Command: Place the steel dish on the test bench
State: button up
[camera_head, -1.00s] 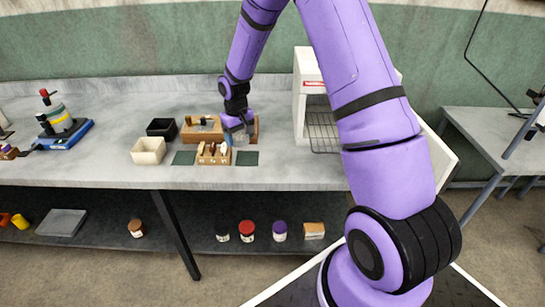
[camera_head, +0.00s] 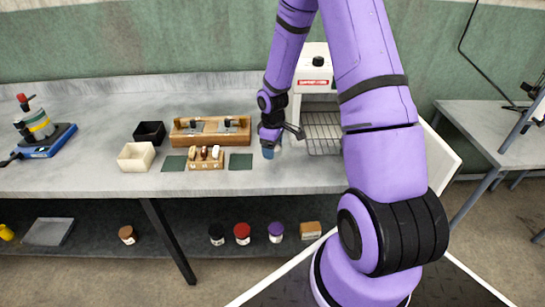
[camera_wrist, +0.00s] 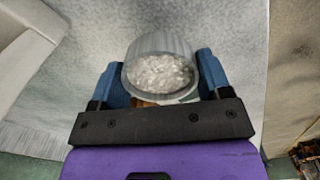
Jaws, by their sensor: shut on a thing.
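The steel dish (camera_wrist: 158,43) shows in the wrist view as a small round grey cup with pale grain inside. My gripper (camera_wrist: 160,76) is shut on it, with one blue finger on each side. In the head view my gripper (camera_head: 270,150) is over the front part of the grey test bench (camera_head: 305,178), right of the dark green mat (camera_head: 240,161). The dish is hard to make out there, and I cannot tell whether it touches the bench.
A white oven (camera_head: 313,73) with an open front and wire shelf (camera_head: 323,133) stands just right of my gripper. Left are a wooden block holder (camera_head: 206,159), a wooden rack (camera_head: 185,137), a cream bin (camera_head: 137,157) and a black bin (camera_head: 150,131). The bench front is clear.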

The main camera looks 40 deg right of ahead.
aim_at(272, 162)
jog(key=shift+f, duration=2.1)
jog(key=shift+f, duration=0.15)
jog(key=o, duration=0.9)
jog(key=shift+o, duration=0.2)
